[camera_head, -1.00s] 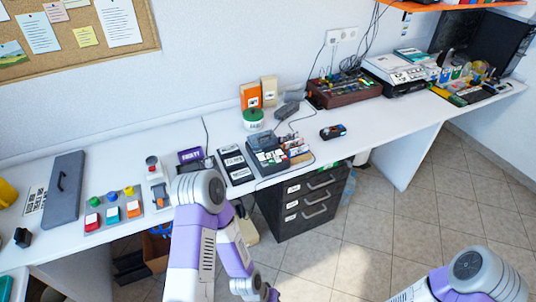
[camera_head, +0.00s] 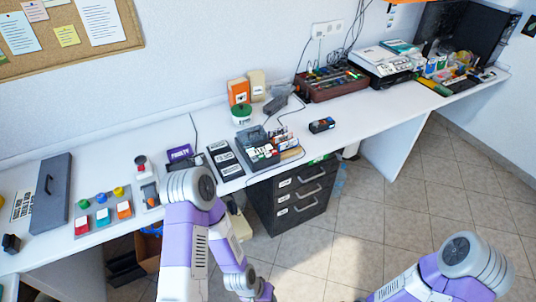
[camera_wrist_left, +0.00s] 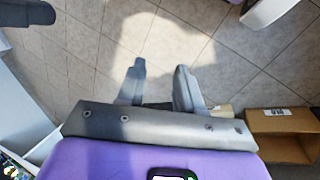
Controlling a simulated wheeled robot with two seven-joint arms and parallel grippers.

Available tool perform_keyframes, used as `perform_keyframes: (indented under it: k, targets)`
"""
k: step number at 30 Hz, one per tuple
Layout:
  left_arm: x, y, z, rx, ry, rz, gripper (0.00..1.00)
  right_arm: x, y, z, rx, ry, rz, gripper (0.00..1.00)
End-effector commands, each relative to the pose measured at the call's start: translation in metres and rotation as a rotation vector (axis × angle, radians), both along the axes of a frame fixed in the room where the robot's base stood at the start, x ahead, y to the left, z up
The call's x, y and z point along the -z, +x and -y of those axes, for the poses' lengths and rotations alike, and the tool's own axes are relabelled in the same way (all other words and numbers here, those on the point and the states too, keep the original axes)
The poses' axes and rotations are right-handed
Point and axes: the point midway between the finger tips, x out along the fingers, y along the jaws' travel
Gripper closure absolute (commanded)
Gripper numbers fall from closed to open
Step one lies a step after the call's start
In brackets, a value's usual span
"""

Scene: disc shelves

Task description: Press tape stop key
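I cannot make out for certain a tape machine or its stop key. A grey panel with red, teal and orange keys (camera_head: 103,214) and round green, blue and yellow buttons lies on the bench at the left. Right of it is a pale device with an orange part (camera_head: 148,194), partly behind my left arm. A dark box with several black and white tiles (camera_head: 259,152) stands mid-bench. In the left wrist view my left gripper (camera_wrist_left: 160,78) has its fingers apart, with nothing between them, over the floor. My right gripper is out of view; only its arm shows.
The white bench (camera_head: 340,155) runs along the wall, with free surface in its middle. Black drawers (camera_head: 297,198) stand beneath it. A cardboard box (camera_wrist_left: 275,122) is near my left gripper, low down. A grey case with a handle (camera_head: 50,195) lies far left.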

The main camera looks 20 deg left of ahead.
Motion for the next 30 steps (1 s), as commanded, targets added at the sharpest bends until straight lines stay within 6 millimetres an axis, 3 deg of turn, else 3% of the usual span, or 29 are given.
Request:
perform_keyframes:
  k: [1, 6, 7, 30]
  targets:
    - [0.0000, 0.0000, 0.0000, 0.000, 0.000, 0.000, 0.73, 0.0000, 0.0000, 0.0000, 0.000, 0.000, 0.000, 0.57]
    - [0.0000, 0.0000, 0.0000, 0.000, 0.000, 0.000, 0.99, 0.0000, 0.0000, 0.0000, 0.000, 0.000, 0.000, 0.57]
    - [0.0000, 0.0000, 0.0000, 0.000, 0.000, 0.000, 1.00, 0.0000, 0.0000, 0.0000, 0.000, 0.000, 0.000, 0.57]
    - [0.0000, 0.0000, 0.0000, 0.000, 0.000, 0.000, 1.00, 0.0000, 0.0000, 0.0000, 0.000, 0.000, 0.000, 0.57]
